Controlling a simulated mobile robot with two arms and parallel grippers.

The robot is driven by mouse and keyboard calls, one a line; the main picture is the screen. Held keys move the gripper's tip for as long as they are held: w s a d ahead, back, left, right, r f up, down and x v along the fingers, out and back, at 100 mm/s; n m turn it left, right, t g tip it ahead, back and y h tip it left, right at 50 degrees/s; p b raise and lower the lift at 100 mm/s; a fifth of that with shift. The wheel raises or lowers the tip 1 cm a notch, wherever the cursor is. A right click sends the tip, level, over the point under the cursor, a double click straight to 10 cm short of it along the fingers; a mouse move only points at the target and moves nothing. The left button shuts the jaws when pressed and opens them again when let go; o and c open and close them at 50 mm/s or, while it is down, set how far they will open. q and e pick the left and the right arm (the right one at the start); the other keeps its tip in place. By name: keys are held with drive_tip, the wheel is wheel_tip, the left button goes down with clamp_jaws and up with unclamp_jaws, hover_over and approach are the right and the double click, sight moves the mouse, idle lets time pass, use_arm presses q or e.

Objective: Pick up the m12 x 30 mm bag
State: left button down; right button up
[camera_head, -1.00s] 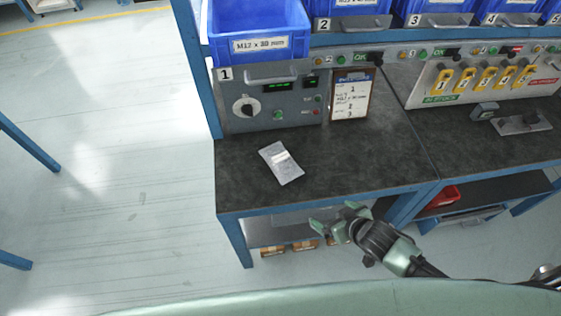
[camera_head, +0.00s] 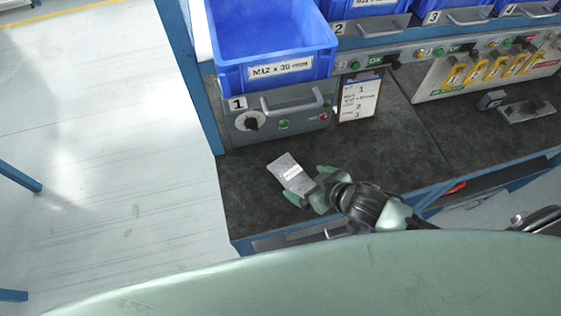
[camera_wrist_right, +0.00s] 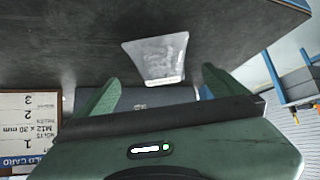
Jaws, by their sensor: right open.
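The m12 x 30 mm bag (camera_head: 288,172) is a small silvery-grey flat packet with a pale label, lying on the dark bench top (camera_head: 245,195). My right gripper (camera_head: 308,186) is at the bag's near right edge in the head view, its fingers apart. In the right wrist view the bag (camera_wrist_right: 158,57) appears ahead of and between the two green fingertips of the right gripper (camera_wrist_right: 158,92). The fingers are not closed on it; whether they touch it I cannot tell. My left gripper is not in view.
A blue bin (camera_head: 270,70) labelled M12 x 30 mm stands above a grey control panel (camera_head: 270,120) marked 1. A clipboard card (camera_head: 359,97) stands beside it. Yellow tags (camera_head: 480,72) hang on a board to the right. Bench top left of the bag is clear.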

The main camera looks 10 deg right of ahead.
sight(299, 179)
drive_tip(key=shift+w+a+f, duration=0.25)
drive_tip(key=shift+w, duration=0.25)
drive_tip(key=shift+w+a+f, duration=0.1)
drive_tip(key=shift+f, duration=0.15)
drive_tip(key=shift+w+a+f+p, duration=0.1)
drive_tip(key=shift+w+f+p, duration=0.25)
drive_tip(key=shift+f, duration=0.2)
drive_tip(key=x, duration=0.2)
drive_tip(key=shift+w+a+f+p, duration=0.15)
drive_tip(key=shift+w+f+p, duration=0.05)
drive_tip(key=shift+f+p, duration=0.1)
drive_tip(key=shift+w+a+f, duration=0.2)
drive_tip(key=shift+w+f, duration=0.2)
drive_tip(key=shift+f, duration=0.05)
drive_tip(key=c, duration=1.6)
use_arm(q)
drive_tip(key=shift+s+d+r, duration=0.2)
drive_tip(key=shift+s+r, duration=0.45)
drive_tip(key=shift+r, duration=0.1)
use_arm(e)
drive_tip(key=c, duration=0.4)
drive_tip(key=shift+r, duration=0.1)
